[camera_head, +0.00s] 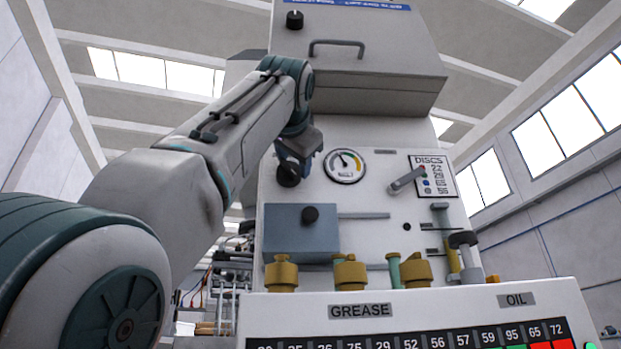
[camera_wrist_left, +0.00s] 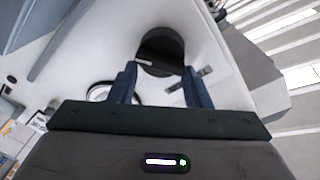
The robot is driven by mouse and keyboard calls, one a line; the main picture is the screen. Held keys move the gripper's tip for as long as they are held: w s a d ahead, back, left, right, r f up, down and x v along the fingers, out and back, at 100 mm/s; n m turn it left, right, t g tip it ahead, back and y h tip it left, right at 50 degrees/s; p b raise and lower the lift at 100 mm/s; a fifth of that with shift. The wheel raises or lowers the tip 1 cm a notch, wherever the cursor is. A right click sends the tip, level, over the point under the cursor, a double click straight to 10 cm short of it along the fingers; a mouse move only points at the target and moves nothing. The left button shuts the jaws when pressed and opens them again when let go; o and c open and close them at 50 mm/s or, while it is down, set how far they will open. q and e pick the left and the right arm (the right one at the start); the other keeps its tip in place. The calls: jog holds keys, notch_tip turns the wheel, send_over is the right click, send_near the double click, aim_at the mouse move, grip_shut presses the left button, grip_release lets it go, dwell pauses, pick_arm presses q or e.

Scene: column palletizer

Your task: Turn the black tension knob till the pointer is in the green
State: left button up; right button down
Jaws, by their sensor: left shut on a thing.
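The black tension knob (camera_head: 288,179) sits on the white machine face, left of a round gauge (camera_head: 345,166). In the left wrist view the round black knob (camera_wrist_left: 161,45) shows between the two blue fingers of my left gripper (camera_wrist_left: 160,80). The gauge is partly hidden there behind a finger. My right gripper is not in view.
Right of the gauge is a grey lever (camera_head: 406,180) beside a DISCS plate (camera_head: 432,176). A hood with a handle (camera_head: 336,46) overhangs above.

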pick_arm(q)
jog(key=shift+m, duration=0.3)
jog(key=m+p, duration=0.1)
jog(key=m, duration=0.2)
jog(key=shift+f, duration=0.1)
jog(key=shift+a+f+m+g+y+p, duration=0.15)
jog(key=shift+m+g+y+p, duration=0.2)
jog(key=shift+m, duration=0.65)
